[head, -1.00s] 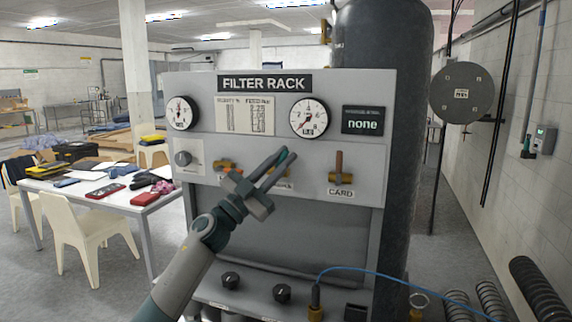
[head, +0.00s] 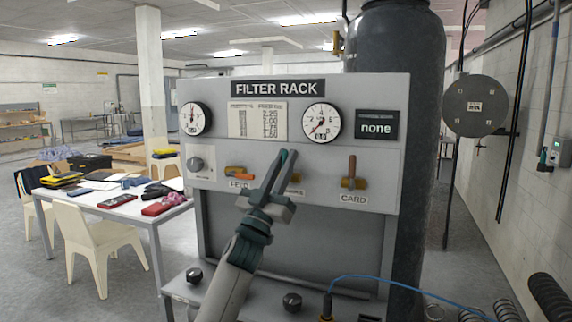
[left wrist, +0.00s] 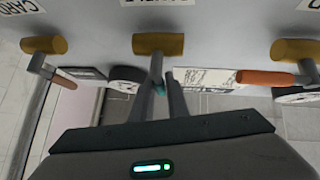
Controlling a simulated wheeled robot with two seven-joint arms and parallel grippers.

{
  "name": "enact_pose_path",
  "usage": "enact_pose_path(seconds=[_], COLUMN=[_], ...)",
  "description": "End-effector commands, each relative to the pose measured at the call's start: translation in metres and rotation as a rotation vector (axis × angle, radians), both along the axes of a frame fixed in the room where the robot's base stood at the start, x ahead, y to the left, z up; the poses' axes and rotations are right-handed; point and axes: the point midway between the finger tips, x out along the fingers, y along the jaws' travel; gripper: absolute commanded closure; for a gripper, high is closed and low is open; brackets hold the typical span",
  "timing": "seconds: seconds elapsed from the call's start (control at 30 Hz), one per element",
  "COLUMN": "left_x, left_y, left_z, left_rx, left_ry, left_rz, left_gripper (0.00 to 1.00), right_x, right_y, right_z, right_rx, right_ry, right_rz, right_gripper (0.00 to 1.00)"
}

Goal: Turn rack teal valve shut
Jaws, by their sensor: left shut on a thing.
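The filter rack (head: 335,215) stands in front of me with three brass valves in a row. The middle valve (left wrist: 158,44) is mostly hidden behind my left gripper in the head view. In the left wrist view its grey lever runs between the fingers, and its teal grip (left wrist: 159,88) shows between them. My left gripper (head: 284,157) is shut on this teal lever. My right gripper is not in view.
The CARD valve's brown lever (head: 352,166) stands upright to the right. Gauges (head: 321,122) sit above. Black knobs (head: 292,302) and a blue hose (head: 395,283) are below.

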Motion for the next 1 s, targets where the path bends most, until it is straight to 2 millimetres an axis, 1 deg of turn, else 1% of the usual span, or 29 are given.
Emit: enact_pose_path(seconds=[0.2,0.23,0.27,0.3,0.57,0.73,0.87,1.0], left_x=[0.000,0.000,0.000,0.000,0.000,-0.003,-0.009,-0.021], left_y=[0.000,0.000,0.000,0.000,0.000,0.002,0.005,0.011], left_z=[-0.001,-0.001,-0.001,-0.001,0.000,-0.004,-0.012,-0.028], left_rx=[-0.002,-0.002,-0.002,-0.001,-0.001,-0.001,0.001,0.000], left_ry=[0.003,0.003,0.003,0.002,0.000,0.000,0.000,0.001], left_rz=[-0.003,-0.003,-0.003,-0.002,-0.002,-0.001,-0.001,-0.001], left_gripper=[1.00,0.79,0.72,0.67,0.67,0.67,0.67,0.67], right_x=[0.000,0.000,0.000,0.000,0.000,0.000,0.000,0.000], right_y=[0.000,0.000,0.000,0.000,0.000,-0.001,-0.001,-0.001], right_z=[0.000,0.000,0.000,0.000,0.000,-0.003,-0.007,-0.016], right_rx=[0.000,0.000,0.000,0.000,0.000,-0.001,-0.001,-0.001], right_ry=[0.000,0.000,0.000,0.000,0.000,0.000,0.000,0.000], right_rz=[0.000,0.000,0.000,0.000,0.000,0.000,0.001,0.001], right_gripper=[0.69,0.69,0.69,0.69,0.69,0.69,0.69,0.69])
